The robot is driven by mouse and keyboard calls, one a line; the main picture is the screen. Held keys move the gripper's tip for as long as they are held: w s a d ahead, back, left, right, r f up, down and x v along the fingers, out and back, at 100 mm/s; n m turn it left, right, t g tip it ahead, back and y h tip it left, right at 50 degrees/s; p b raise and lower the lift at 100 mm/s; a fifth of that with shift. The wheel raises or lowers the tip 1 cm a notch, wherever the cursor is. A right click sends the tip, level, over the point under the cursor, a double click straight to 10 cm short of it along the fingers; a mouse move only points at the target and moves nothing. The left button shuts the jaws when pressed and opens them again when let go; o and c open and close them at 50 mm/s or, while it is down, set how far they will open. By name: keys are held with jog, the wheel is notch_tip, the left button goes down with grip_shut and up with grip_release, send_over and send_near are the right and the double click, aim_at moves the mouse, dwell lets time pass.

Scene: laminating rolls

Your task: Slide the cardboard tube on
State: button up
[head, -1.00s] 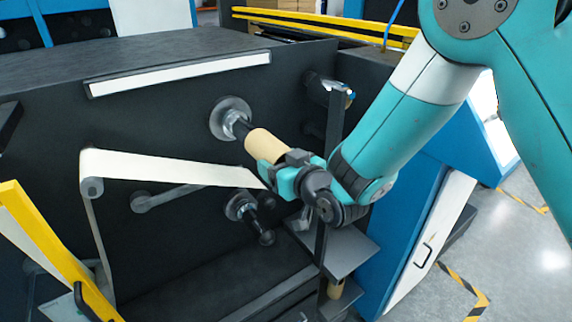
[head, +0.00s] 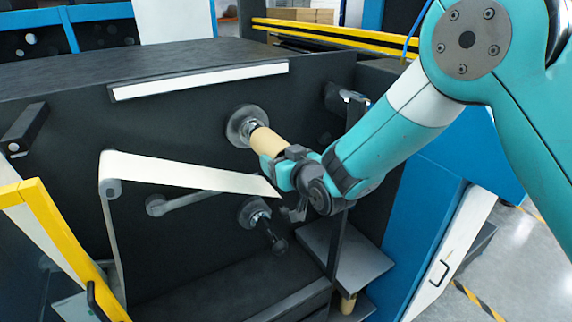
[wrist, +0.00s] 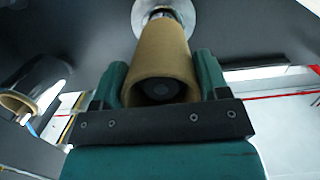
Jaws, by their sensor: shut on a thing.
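The tan cardboard tube (head: 267,141) is around the upper spindle (head: 252,124), which sticks out from a round metal flange (head: 238,127) on the dark machine face. A short bare length of spindle shows between tube and flange. In the wrist view the tube (wrist: 160,50) points away toward the flange (wrist: 138,12), and a dark round spindle end (wrist: 159,89) shows inside its near mouth. My gripper (head: 277,168) is shut on the tube near its outer end. In the wrist view its green fingers (wrist: 159,82) stand on either side of the tube.
A lower spindle (head: 256,216) sticks out below. A white web (head: 190,174) runs left to a roller (head: 110,187). Another cardboard tube (head: 347,304) is below the shelf.

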jog(key=shift+r+b+x, duration=0.15)
jog(key=shift+b+x, duration=0.05)
jog(key=shift+x, duration=0.6)
jog(key=shift+r+b+x, duration=0.1)
jog(key=shift+b+x, duration=0.1)
jog(key=shift+x, duration=0.55)
jog(key=shift+w+a+r, duration=0.1)
jog(key=shift+w+a, duration=0.05)
jog(key=shift+w, duration=0.05)
jog(key=shift+r, duration=0.25)
jog(key=o, duration=1)
jog(key=shift+w, duration=0.1)
